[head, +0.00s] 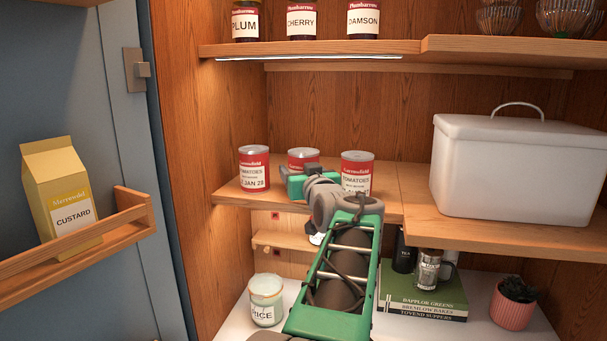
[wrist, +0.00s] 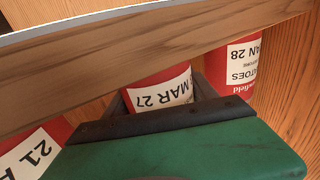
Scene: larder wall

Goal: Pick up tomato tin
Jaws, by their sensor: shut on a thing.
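Three red-and-white tomato tins stand in a row on the middle shelf (head: 228,190). The left tin (head: 254,168) reads JAN 28 in the wrist view (wrist: 242,65). The middle tin (head: 303,156) is largely hidden by my gripper (head: 303,176) in the head view. The right tin (head: 357,170) is partly covered by my arm; its label shows in part in the wrist view (wrist: 30,150). In the wrist view my gripper (wrist: 160,98) is shut on the middle tin (wrist: 158,86), marked MAR 27, with a dark finger on each side. Whether this tin touches the shelf is hidden.
A large white bin (head: 515,170) stands right of the tins. Jars (head: 302,20) line the shelf above, which has a light strip. Below are a rice jar (head: 266,300), books (head: 425,297) and a plant (head: 515,303). A custard carton (head: 60,190) sits in the left door rack.

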